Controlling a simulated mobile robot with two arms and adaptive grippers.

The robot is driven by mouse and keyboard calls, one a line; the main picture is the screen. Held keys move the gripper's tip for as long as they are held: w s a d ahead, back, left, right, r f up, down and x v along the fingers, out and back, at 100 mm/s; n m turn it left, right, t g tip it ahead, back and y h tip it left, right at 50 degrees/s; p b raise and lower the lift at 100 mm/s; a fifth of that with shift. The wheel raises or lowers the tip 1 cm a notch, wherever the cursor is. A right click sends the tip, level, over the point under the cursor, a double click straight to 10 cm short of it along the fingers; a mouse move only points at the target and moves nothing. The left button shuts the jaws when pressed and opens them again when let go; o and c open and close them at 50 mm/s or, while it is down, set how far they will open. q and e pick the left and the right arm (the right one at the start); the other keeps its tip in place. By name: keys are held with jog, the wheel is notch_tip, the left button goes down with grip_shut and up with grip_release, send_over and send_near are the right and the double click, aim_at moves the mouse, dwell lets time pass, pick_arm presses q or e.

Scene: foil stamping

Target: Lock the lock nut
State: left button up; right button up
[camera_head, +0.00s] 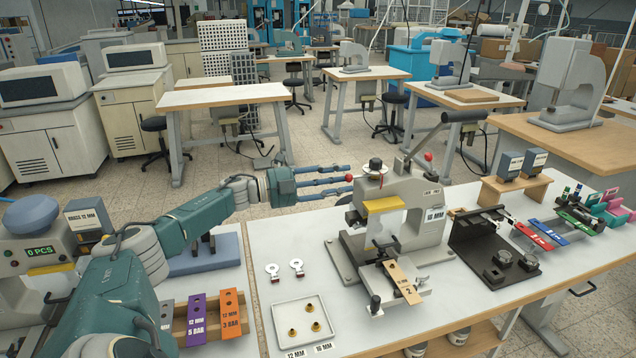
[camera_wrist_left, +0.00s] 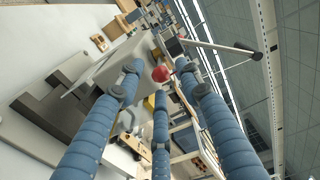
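The stamping press (camera_head: 408,215) stands on the white table, with a dark round piece (camera_head: 375,165) on top that may be the lock nut. A red ball (camera_head: 349,178) sits at its left, likely the end of a small lever; it also shows in the left wrist view (camera_wrist_left: 161,74). My left gripper (camera_head: 346,180) reaches in from the left, its blue fingers pointing at the press. Its fingers are spread and its tips are close to the red ball. In the left wrist view the ball lies between the fingertips; contact cannot be told. My right gripper is not in view.
A long press handle (camera_head: 460,117) with a black grip rises to the right. A black fixture (camera_head: 475,240) and coloured strips (camera_head: 533,236) lie to the right. The table's left middle is mostly clear.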

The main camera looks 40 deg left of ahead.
pick_arm(q)
jog(key=v, duration=1.1)
jog(key=shift+a, duration=0.15)
jog(key=shift+w, duration=0.1)
